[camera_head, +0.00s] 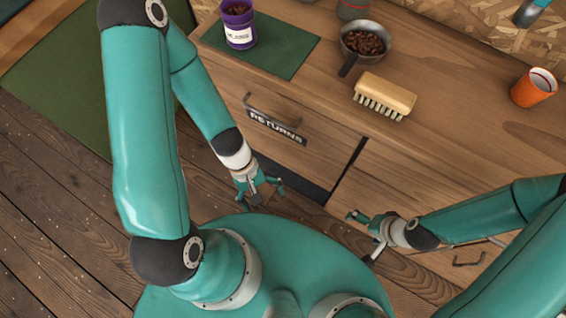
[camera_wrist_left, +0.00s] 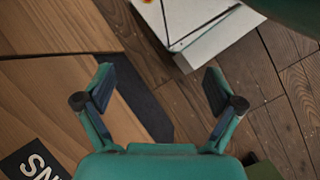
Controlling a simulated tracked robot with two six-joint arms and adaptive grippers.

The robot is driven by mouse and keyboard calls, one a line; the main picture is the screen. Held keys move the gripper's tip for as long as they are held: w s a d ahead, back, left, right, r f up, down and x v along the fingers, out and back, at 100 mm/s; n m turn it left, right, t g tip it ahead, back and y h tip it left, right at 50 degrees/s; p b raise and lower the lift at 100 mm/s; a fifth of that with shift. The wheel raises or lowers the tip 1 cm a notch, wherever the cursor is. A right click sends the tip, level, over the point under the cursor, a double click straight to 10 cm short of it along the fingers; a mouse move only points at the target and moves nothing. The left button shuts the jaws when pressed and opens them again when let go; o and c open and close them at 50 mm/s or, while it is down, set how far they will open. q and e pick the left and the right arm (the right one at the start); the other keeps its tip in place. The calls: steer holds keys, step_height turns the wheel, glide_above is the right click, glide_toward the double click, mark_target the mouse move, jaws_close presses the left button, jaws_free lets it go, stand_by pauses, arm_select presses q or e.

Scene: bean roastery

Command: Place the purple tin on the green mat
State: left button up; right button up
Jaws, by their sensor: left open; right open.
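The purple tin (camera_head: 238,30), with a white label and dark beans inside, stands upright on the left part of the green mat (camera_head: 285,50) on the wooden counter. My left gripper (camera_head: 262,197) is open and empty, below the mat in the head view and in front of the drawer fronts. Its spread fingers also show in the left wrist view (camera_wrist_left: 160,82), with nothing between them but the background. My right gripper (camera_head: 362,238) is open and empty, lower right in the head view. Neither gripper touches the tin or mat.
A pan of beans (camera_head: 364,42), a wooden brush (camera_head: 385,95) and an orange cup (camera_head: 533,88) stand on the counter right of the mat. Below it is a drawer labelled RETURNS (camera_head: 276,130) with a protruding handle. A white flat-sided object (camera_wrist_left: 195,30) shows in the wrist view.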

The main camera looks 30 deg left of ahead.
arm_select(q)
steer(key=w+d+f+m+t+y, duration=0.1)
steer(key=w+d+f+m+t, duration=0.1)
steer(key=w+m, duration=0.3)
steer(key=d+f+m, duration=0.1)
steer(key=m, duration=0.1)
steer(key=shift+d+f+m+t, duration=0.15)
steer(key=shift+f+m+t, duration=0.15)
steer(key=shift+f, duration=0.05)
steer(key=shift+w, duration=0.1)
step_height(320, 180, up, 5)
steer(key=p, duration=0.5)
steer(key=shift+f, duration=0.1)
arm_select(e)
step_height(320, 180, up, 5)
steer(key=shift+f, duration=0.1)
arm_select(q)
steer(key=shift+c, duration=0.3)
arm_select(e)
steer(key=shift+c, duration=0.3)
